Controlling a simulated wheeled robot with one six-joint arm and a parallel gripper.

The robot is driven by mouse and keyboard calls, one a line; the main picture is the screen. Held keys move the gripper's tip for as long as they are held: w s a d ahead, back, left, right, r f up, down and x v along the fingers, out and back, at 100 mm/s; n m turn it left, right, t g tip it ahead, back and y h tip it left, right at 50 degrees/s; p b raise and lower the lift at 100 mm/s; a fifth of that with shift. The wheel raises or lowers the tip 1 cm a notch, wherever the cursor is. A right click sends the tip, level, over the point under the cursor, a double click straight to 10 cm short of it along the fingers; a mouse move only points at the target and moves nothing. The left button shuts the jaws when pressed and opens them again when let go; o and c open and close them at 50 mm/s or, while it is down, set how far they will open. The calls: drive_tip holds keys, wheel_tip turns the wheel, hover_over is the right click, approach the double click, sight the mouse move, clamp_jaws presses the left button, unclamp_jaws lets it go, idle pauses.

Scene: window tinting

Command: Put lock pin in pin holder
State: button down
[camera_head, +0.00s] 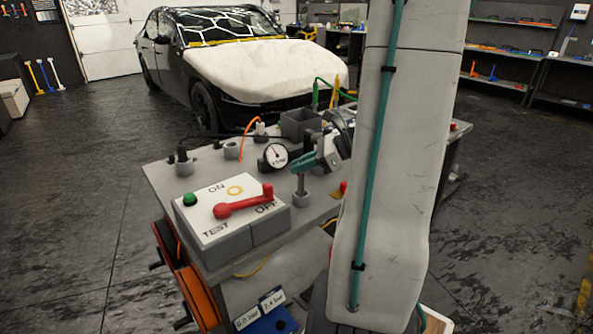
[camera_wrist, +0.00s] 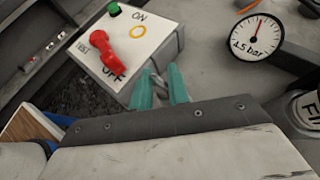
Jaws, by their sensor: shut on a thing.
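My gripper (camera_head: 306,163) has teal fingers and is over the workbench, just behind the switch box. It also shows in the wrist view (camera_wrist: 161,88), with its fingers closed around a small grey piece, apparently the lock pin (camera_wrist: 155,76). In the head view, a thin grey upright shaft, apparently the same lock pin (camera_head: 301,183), runs down from the fingers to a short grey cylinder, likely the pin holder (camera_head: 302,198). The pin looks upright. I cannot tell whether its tip is inside the holder or just above it. The holder is not clearly visible in the wrist view.
The switch box (camera_head: 232,215) has a red lever (camera_head: 244,203) pointing toward OFF and a green button. A pressure gauge (camera_head: 276,156) stands close behind the gripper. Other grey fittings and an orange cable (camera_head: 248,130) are further back. A car (camera_head: 230,65) stands beyond the bench.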

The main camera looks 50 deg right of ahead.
sight(302, 173)
drive_tip(key=f, duration=0.1)
drive_tip(key=d+f, duration=0.1)
drive_tip(key=w+f, duration=0.1)
drive_tip(key=shift+d+f, duration=0.3)
drive_tip(key=shift+f, duration=0.1)
drive_tip(key=c, duration=1.3)
unclamp_jaws()
drive_tip(key=shift+c, duration=0.2)
